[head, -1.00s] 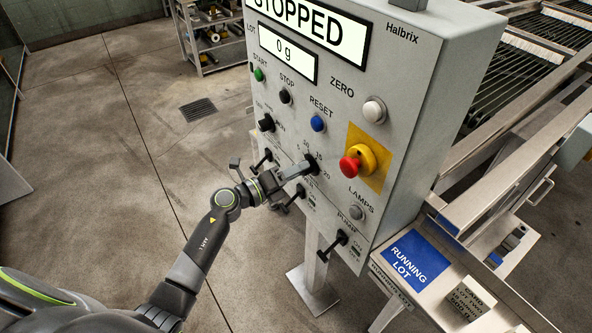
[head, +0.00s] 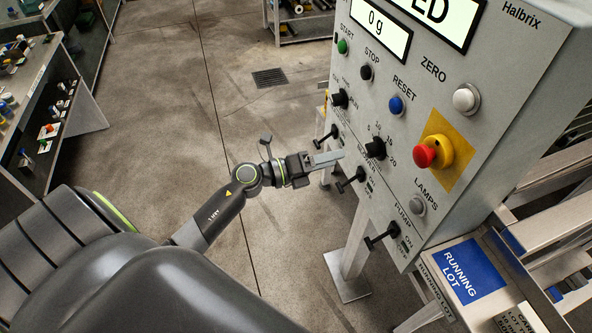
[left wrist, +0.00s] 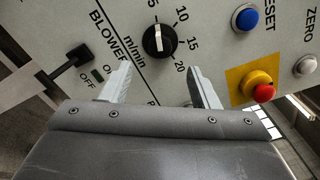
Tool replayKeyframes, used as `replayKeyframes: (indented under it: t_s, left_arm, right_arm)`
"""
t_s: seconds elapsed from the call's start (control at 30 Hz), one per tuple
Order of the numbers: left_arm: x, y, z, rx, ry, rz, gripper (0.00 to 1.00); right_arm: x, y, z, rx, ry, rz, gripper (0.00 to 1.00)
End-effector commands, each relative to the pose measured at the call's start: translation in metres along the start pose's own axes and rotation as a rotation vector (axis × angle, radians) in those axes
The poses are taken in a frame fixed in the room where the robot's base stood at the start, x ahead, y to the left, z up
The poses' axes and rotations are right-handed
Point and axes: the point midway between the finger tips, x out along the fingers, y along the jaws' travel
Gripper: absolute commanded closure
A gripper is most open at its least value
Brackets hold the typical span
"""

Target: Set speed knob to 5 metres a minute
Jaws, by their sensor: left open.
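The black speed knob (head: 376,148) sits on the grey control panel, in a scale of 5, 10, 15 and 20 marked m/min. In the left wrist view the knob (left wrist: 159,41) shows a white line, close to upright in the picture, its upper end toward the 5. My left gripper (head: 328,160) is open and empty, a short way in front of the knob and apart from it. In the left wrist view its two fingers (left wrist: 158,78) stand apart below the knob. My right gripper is not in view.
A red emergency button (head: 425,155) on a yellow plate juts out right of the knob. The black blower lever (head: 352,180) and pump lever (head: 382,237) stick out below. Blue reset button (head: 396,105) is above. Open floor lies left of the panel.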

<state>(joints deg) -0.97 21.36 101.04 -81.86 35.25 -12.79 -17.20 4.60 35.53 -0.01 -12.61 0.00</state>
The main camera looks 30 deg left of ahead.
Motion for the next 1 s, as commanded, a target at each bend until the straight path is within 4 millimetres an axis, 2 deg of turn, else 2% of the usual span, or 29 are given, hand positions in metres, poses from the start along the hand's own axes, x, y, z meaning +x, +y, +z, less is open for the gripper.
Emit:
replayKeyframes:
  t_s: [0.03, 0.2, 0.4, 0.6, 1.0]
  left_arm:
    - [-0.013, 0.005, -0.002, 0.004, 0.003, 0.004, 0.45]
    - [-0.048, 0.005, -0.002, 0.003, 0.002, 0.004, 0.45]
    - [-0.075, 0.003, -0.001, 0.001, 0.001, 0.001, 0.45]
    - [-0.086, 0.001, 0.000, 0.000, 0.000, 0.000, 0.45]
    - [-0.087, 0.000, 0.000, -0.001, -0.001, -0.001, 0.45]
  right_arm:
    - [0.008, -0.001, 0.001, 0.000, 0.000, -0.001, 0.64]
    - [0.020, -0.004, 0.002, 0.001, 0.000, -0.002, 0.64]
    - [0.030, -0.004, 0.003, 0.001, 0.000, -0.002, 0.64]
    - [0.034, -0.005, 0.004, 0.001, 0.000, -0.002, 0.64]
    - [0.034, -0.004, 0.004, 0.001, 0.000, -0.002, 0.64]
